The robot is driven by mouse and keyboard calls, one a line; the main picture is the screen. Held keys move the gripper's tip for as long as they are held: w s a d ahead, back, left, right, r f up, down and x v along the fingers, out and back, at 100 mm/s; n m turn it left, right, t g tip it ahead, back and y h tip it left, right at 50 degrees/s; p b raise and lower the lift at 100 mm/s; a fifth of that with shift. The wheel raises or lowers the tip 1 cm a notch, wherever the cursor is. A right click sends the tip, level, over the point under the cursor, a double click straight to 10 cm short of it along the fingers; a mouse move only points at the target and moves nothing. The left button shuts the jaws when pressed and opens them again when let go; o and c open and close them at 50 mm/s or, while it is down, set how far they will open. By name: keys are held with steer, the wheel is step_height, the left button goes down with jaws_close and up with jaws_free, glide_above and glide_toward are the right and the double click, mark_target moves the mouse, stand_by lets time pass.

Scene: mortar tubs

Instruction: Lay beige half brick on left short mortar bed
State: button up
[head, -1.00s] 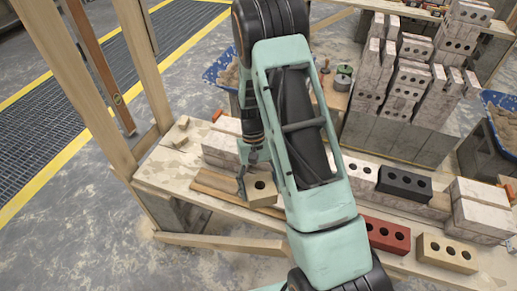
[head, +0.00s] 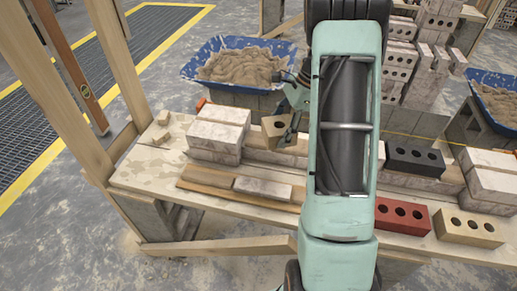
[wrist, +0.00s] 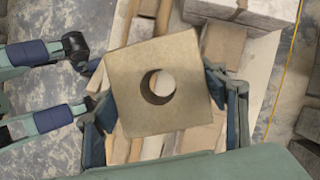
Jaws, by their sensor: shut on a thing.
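The beige half brick (head: 274,127) has one round hole and is held in my gripper (head: 289,124), beside the stacked white bricks at the left end of the wall. In the wrist view the half brick (wrist: 185,62) sits tilted between the two fingers of my gripper (wrist: 160,105). It appears held above the low brick course (head: 262,157). I cannot clearly make out the left short mortar bed; the half brick and my arm hide part of the course.
White bricks (head: 216,134) are stacked at the left. A wooden board (head: 215,183) and a pale slab (head: 262,188) lie in front. A black brick (head: 415,162), a red brick (head: 402,215) and a beige brick (head: 468,228) are at the right. A blue mortar tub (head: 235,66) stands behind.

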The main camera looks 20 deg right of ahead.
steer(key=w+d+r+m+t+b, duration=0.1)
steer(key=d+r+m+t+b, duration=0.15)
steer(key=d+m, duration=0.25)
steer(key=b, duration=0.1)
glide_toward(255, 137)
steer(key=shift+w+a+f+g+h, duration=0.15)
steer(key=shift+w+a+h, duration=0.1)
steer(key=shift+a, duration=0.3)
steer(key=shift+w+a+f+g+h, duration=0.1)
steer(key=shift+w+a+f+h, duration=0.1)
steer(key=shift+a, duration=0.35)
steer(key=shift+w+a+f, duration=0.25)
steer(key=shift+w+f, duration=0.15)
steer(key=shift+f, duration=0.1)
steer(key=shift+w+f+b, duration=0.15)
steer(key=shift+f+b, duration=0.25)
steer(key=shift+f, duration=1.3)
steer(key=o, duration=2)
steer(key=shift+f, duration=0.15)
steer(key=shift+o, duration=0.2)
